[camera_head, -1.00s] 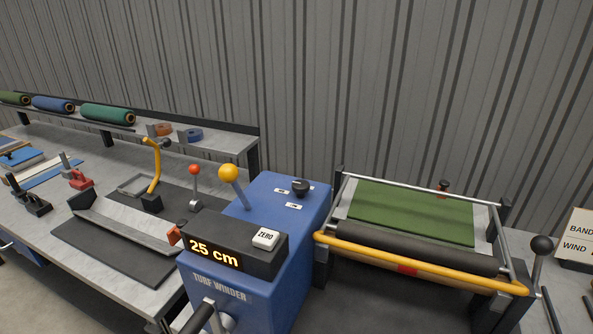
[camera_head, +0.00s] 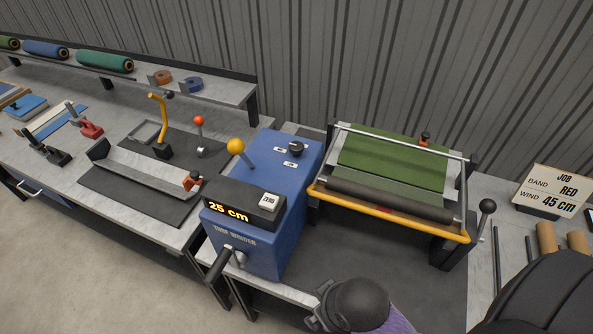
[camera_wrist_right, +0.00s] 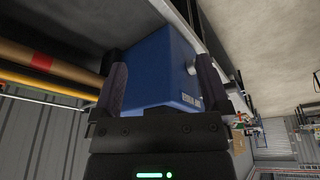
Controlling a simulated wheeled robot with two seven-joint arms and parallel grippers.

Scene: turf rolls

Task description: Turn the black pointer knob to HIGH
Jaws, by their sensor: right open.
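The black pointer knob (camera_head: 296,148) sits on the top of the blue turf winder (camera_head: 268,218), near its back. Two small white labels (camera_head: 290,165) lie beside the knob, too small to read. I cannot tell which way the pointer faces. My right arm comes in at the lower right of the head view; its fingertips cannot be made out there. In the right wrist view my right gripper (camera_wrist_right: 161,88) is open, with the blue winder (camera_wrist_right: 163,68) beyond its fingers. The knob does not show there. My left gripper is not in view.
A yellow-ball lever (camera_head: 236,147) and a display box reading 25 cm (camera_head: 229,212) are on the winder. A roller frame with green turf (camera_head: 395,165) and a yellow bar stands right. A job card (camera_head: 555,188) reads band RED, wind 45 cm.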

